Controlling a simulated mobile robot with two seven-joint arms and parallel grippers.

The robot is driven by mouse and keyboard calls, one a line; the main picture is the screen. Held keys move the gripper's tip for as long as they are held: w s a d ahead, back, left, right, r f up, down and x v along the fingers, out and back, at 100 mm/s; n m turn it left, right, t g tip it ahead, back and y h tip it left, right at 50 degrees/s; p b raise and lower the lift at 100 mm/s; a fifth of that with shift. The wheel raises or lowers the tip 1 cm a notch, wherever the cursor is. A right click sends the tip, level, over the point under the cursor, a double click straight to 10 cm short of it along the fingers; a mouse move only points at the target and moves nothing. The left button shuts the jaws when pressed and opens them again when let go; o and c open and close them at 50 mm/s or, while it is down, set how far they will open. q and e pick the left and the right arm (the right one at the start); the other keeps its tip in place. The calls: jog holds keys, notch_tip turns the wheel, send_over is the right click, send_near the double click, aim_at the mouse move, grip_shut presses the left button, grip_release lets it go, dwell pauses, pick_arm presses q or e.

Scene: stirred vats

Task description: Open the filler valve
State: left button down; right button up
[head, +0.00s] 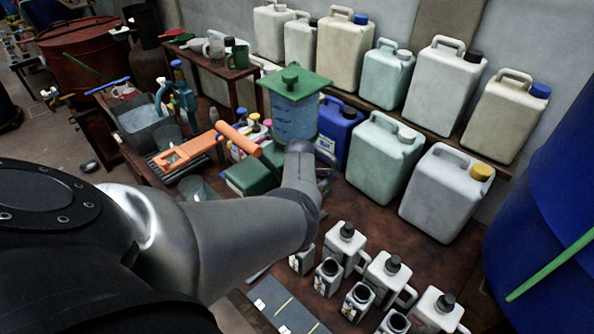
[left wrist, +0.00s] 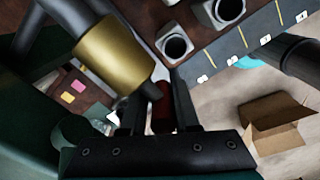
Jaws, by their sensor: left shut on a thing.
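The filler is a clear blue-tinted tank (head: 293,118) with a green square lid (head: 293,83), standing on the bench. My left arm reaches in from the left to just in front of the tank, and its wrist hides the gripper in the head view. In the left wrist view my left gripper (left wrist: 161,82) is shut on a dark red handle (left wrist: 162,112), which I take to be the filler valve's handle. A brass cylinder (left wrist: 115,55) on a dark pipe is close beside the fingers. Whether the valve is open cannot be told. My right gripper is not in view.
Several small white bottles (head: 344,239) stand at the bench front, near a dark numbered strip (head: 283,312). Large jugs (head: 383,158) line the back. An orange-handled tool (head: 188,152) lies left of the tank. An open cardboard box (left wrist: 275,122) is on the floor.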

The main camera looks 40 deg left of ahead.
pick_arm(q)
jog(key=shift+s+d+f, duration=0.1)
jog(key=shift+d+f, duration=0.1)
jog(key=shift+d, duration=0.05)
jog(key=c, duration=0.7)
grip_release()
jog(key=shift+a+r, duration=0.1)
jog(key=shift+a, duration=0.05)
jog(key=shift+r, duration=0.55)
notch_tip(320, 180, up, 4)
jog(key=shift+f+p, duration=0.15)
jog(key=shift+p, duration=0.7)
notch_tip(320, 180, up, 10)
jog(key=shift+a+r, duration=0.1)
jog(key=shift+r, duration=0.1)
